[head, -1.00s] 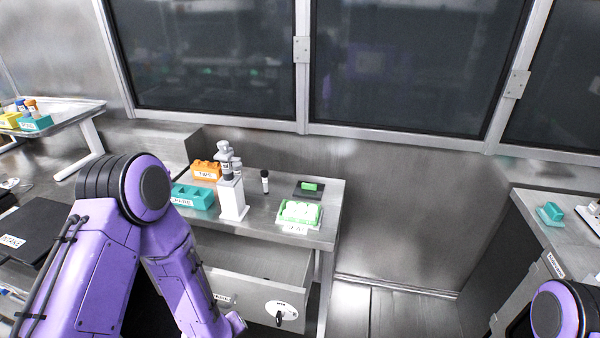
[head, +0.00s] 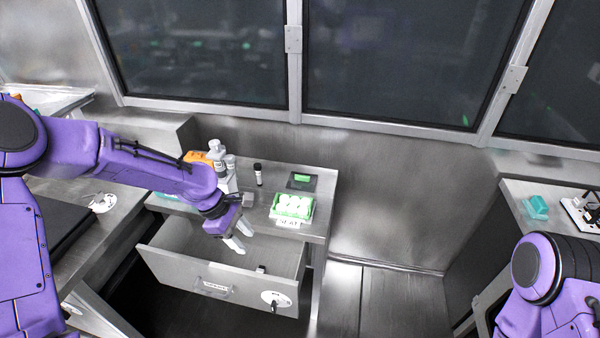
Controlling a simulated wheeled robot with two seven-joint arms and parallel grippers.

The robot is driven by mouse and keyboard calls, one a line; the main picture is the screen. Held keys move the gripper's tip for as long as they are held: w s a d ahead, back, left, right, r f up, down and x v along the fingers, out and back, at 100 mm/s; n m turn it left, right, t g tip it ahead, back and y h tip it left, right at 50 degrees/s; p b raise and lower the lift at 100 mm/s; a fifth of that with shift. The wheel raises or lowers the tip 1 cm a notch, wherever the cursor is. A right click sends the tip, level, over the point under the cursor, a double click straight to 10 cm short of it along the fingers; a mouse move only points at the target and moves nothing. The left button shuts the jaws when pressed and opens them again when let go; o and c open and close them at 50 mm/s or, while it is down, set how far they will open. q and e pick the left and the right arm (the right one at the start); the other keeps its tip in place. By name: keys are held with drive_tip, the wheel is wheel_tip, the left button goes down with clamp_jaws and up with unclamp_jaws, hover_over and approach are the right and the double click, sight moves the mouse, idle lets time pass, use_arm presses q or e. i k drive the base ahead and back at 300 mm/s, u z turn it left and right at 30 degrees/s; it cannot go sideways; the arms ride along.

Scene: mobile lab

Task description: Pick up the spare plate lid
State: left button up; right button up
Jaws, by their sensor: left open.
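My left gripper (head: 243,238) is open, with its pale fingers pointing down and to the right over the open drawer (head: 172,257). Nothing shows between the fingers. The spare plate lid cannot be made out with certainty. A small pale-and-dark item (head: 261,268) shows inside the drawer near its front wall, just below and right of the gripper and apart from it in the picture; it is too small to identify. My left arm hides part of the drawer's back and the bench. My right arm shows at the lower right, but its gripper is out of view.
A teal block (head: 536,207) sits on the right bench. Floor between benches is clear.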

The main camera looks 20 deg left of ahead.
sight(305, 182)
drive_tip(key=i, duration=1.3)
drive_tip(key=z, duration=0.05)
